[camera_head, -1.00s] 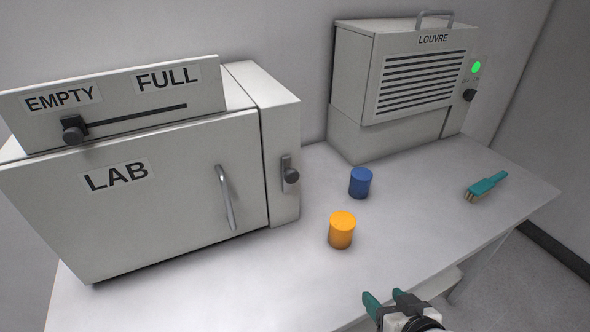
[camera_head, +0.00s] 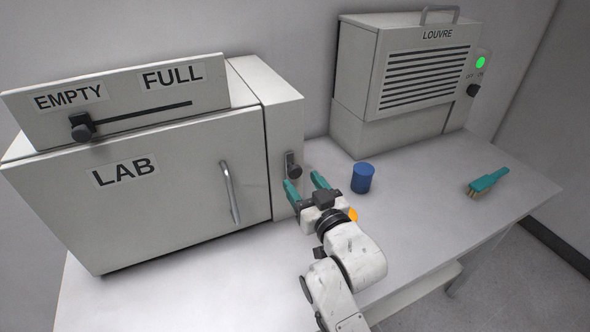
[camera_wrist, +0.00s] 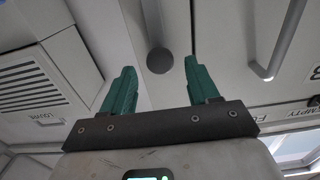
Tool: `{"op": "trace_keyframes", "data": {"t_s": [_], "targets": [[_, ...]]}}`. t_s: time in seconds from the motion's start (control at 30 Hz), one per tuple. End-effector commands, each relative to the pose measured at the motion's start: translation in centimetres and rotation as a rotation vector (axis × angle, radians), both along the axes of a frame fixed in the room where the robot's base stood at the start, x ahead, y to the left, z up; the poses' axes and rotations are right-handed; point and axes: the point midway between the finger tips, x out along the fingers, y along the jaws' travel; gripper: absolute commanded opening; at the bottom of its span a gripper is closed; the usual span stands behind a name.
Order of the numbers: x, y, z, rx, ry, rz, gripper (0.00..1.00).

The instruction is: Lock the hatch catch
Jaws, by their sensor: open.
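The hatch catch (camera_head: 294,170) is a dark round knob on a narrow upright metal plate, on the panel right of the LAB hatch door (camera_head: 150,190). The knob sits toward the plate's lower end. The door is flush in its frame and has a vertical bar handle (camera_head: 229,192). My gripper (camera_head: 304,181) is open and empty, its teal fingers just in front of and below the catch. In the wrist view the catch knob (camera_wrist: 160,61) shows between and beyond the fingertips, with no contact visible.
A blue cylinder (camera_head: 362,178) stands right of my gripper. An orange cylinder (camera_head: 352,215) is mostly hidden behind my wrist. A teal brush (camera_head: 488,181) lies at the right. The LOUVRE unit (camera_head: 400,80) stands behind. An EMPTY–FULL slider (camera_head: 82,127) tops the LAB box.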

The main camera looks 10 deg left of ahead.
Motion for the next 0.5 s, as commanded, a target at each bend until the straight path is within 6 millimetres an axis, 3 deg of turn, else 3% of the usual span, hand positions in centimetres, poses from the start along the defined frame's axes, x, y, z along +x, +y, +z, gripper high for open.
{"op": "trace_keyframes", "data": {"t_s": [0.2,0.5], "targets": [[2.6,1.8,0.1,-0.002,0.0,0.001,0.6],[4.1,2.8,0.0,-0.001,0.001,0.0,0.6]]}}
